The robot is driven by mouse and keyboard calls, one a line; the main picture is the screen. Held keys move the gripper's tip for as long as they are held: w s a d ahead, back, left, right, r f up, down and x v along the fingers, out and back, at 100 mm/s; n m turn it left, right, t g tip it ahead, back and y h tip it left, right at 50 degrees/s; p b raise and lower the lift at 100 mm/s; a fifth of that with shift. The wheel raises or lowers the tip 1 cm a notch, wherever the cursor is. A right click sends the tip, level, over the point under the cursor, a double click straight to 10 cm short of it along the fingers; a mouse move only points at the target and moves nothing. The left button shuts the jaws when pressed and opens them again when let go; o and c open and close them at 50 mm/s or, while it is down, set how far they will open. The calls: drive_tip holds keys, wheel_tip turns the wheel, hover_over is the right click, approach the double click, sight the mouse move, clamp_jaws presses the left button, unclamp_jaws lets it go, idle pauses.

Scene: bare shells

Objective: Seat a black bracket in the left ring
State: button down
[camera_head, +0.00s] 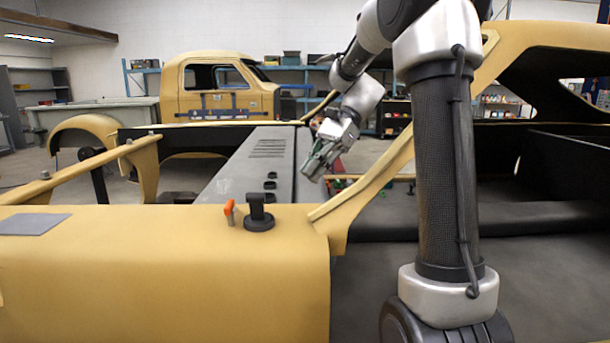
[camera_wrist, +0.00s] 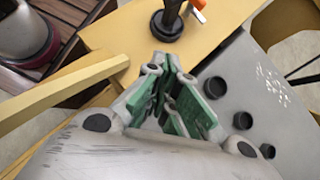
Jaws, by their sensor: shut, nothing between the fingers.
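A black bracket (camera_head: 256,203) stands upright on the yellow shell in the head view, in or on a round black base (camera_head: 259,222). The bracket also shows at the top of the wrist view (camera_wrist: 173,12), above its round base (camera_wrist: 168,27). Three small black rings lie in a row on the grey panel behind it, including a front one (camera_head: 268,197); they also show in the wrist view (camera_wrist: 214,87). Which ring counts as the left one is unclear. My gripper (camera_head: 310,175) is shut and empty above the panel's right side, apart from the bracket. Its green-padded fingers show in the wrist view (camera_wrist: 170,78).
An orange-topped piece (camera_head: 230,212) stands just left of the bracket. A flat grey plate (camera_head: 34,224) lies on the yellow shell (camera_head: 150,260) at left. A slanted yellow strut (camera_head: 372,185) rises right of my gripper. The grey panel (camera_head: 237,178) is otherwise mostly clear.

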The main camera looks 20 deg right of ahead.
sight(265, 216)
drive_tip(key=x, duration=0.7)
drive_tip(key=shift+s+a+f, duration=0.1)
drive_tip(key=shift+a+f, duration=0.1)
drive_tip(key=shift+s+a+f, duration=0.1)
drive_tip(key=shift+s+a, duration=0.05)
drive_tip(key=shift+a, duration=0.45)
drive_tip(key=shift+s+a, duration=0.15)
drive_tip(key=shift+a, duration=0.5)
drive_tip(key=shift+s+a, duration=0.15)
drive_tip(key=shift+a, duration=0.6)
drive_tip(key=shift+s+a, duration=0.25)
drive_tip(key=shift+a, duration=0.6)
drive_tip(key=shift+d, duration=0.15)
